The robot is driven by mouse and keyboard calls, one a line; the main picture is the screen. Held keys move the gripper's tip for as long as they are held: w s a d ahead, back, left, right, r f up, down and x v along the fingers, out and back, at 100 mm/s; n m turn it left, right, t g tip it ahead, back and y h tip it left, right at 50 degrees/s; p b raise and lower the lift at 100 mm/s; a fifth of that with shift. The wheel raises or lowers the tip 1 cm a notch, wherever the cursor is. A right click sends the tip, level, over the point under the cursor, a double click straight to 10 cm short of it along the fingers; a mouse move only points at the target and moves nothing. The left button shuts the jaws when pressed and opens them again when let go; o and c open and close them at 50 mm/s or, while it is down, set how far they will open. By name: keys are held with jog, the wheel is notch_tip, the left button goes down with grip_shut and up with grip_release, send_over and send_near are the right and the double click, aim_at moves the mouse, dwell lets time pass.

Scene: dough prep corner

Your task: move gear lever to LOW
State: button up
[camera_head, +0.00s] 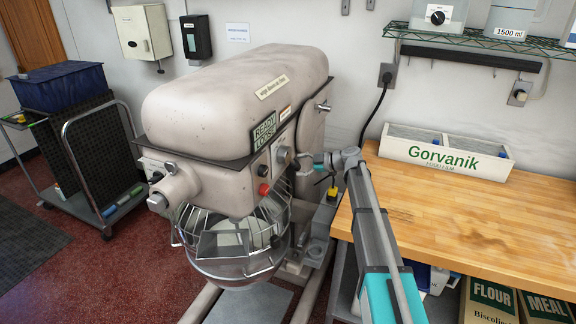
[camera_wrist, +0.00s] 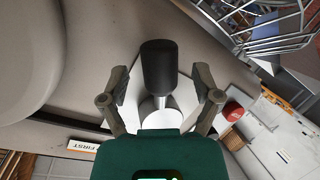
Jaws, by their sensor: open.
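The mixer (camera_head: 235,95) is a large beige machine with a wire-guarded bowl (camera_head: 235,250) below its head. In the wrist view the gear lever (camera_wrist: 159,66) shows a black cylindrical knob on a pale metal stem, in front of a light plate (camera_wrist: 190,105). My gripper (camera_wrist: 161,82) is open, with one finger on each side of the lever and visible gaps between. In the head view my gripper (camera_head: 305,162) is beside the mixer's control side. The lever's position marks cannot be read.
A red button (camera_head: 264,189) is close to my gripper, and the wire bowl guard (camera_wrist: 270,30) is near it. A wooden worktop (camera_head: 450,220) with a Gorvanik box (camera_head: 445,157) is at right. A cart (camera_head: 75,130) stands at left.

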jog(key=p+v, duration=0.3)
jog(key=v, duration=0.9)
jog(key=shift+p, duration=0.35)
dwell(1.0)
dwell(0.5)
jog(key=s+f+m+g+h, duration=0.1)
jog(key=s+f+m+h, duration=0.3)
jog(key=s, duration=0.5)
jog(key=s+f+m+g+h, duration=0.1)
jog(key=s+f+m+h, duration=0.2)
jog(key=s+f+m, duration=0.35)
jog(key=s+d+f+m+h, duration=0.1)
jog(key=s+d+m+h, duration=0.2)
jog(key=s+m, duration=0.3)
jog(key=s+d+f+m+g+h, duration=0.1)
jog(key=s+d+m+h, duration=0.2)
jog(key=s+m, duration=0.3)
jog(key=s, duration=0.5)
jog(key=shift+s+d+g+h, duration=0.15)
jog(key=shift+d+g+h, duration=0.15)
jog(key=shift+h, duration=0.1)
jog(key=shift+a, duration=0.1)
